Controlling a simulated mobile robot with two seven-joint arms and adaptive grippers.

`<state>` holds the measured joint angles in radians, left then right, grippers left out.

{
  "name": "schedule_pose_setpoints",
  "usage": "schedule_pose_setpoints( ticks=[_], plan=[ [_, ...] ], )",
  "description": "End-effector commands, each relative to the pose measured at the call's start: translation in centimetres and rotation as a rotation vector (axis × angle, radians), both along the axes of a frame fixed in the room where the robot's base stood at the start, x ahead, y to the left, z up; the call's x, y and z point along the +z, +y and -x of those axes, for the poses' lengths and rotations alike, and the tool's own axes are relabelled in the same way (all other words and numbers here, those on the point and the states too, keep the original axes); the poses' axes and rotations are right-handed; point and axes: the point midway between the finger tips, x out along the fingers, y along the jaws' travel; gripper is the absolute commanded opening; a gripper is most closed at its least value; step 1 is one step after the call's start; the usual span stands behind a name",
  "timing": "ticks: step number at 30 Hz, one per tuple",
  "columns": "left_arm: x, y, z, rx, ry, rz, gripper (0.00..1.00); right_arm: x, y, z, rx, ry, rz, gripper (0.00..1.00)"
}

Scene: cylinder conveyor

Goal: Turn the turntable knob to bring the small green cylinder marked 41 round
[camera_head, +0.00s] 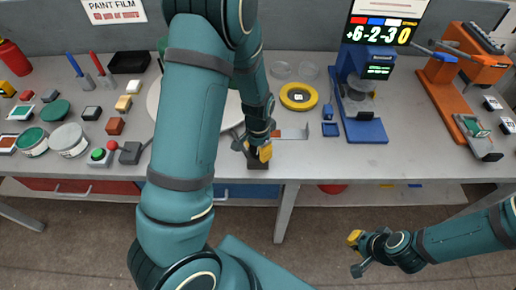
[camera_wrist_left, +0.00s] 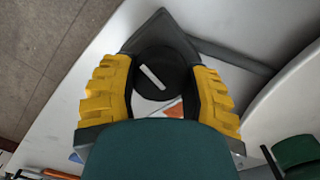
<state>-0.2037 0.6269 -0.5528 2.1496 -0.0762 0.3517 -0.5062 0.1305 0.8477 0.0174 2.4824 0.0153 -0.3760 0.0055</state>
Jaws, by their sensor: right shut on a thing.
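The black turntable knob (camera_wrist_left: 154,74), with a white bar mark, sits on a dark base in the left wrist view. My left gripper (camera_head: 258,150) is over it, its yellow fingers (camera_wrist_left: 160,95) apart on either side; contact is unclear. The white turntable (camera_head: 155,98) is mostly hidden behind my left arm; its edge shows in the wrist view (camera_wrist_left: 290,105). I cannot make out the green cylinder marked 41. A dark green rounded thing (camera_wrist_left: 296,152) shows near that edge, without a readable number. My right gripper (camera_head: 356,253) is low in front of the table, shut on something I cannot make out.
A blue stand (camera_head: 365,130) and an orange device (camera_head: 448,95) stand further right. The table's front edge is close to the knob.

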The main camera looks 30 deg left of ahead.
Motion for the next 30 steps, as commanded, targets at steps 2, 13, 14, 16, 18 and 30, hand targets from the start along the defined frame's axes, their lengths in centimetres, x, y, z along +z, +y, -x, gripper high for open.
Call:
schedule_pose_setpoints(
  ticks=[2,13,14,16,18,30],
  plan=[
    [0.00,0.00,0.01,0.001,0.000,0.000,0.13,0.00,0.00,0.00,0.000,0.000,0.000,0.00],
    [-0.03,-0.01,0.03,0.097,0.001,0.001,0.13,0.31,-0.01,0.01,0.000,0.000,-0.001,0.00],
    [-0.03,-0.01,0.03,0.097,0.001,0.001,0.13,0.30,-0.02,0.01,0.000,0.000,-0.001,0.00],
    [-0.04,-0.01,0.03,0.096,0.001,0.001,0.13,0.30,-0.02,0.01,0.000,0.000,-0.001,0.00],
    [-0.05,-0.02,0.04,0.096,0.001,0.001,0.68,0.30,-0.01,0.01,0.000,0.000,-0.001,0.00],
    [0.16,-0.01,-0.01,0.095,0.000,0.000,0.86,0.30,-0.02,0.01,0.000,0.000,-0.001,0.00]
  ],
)
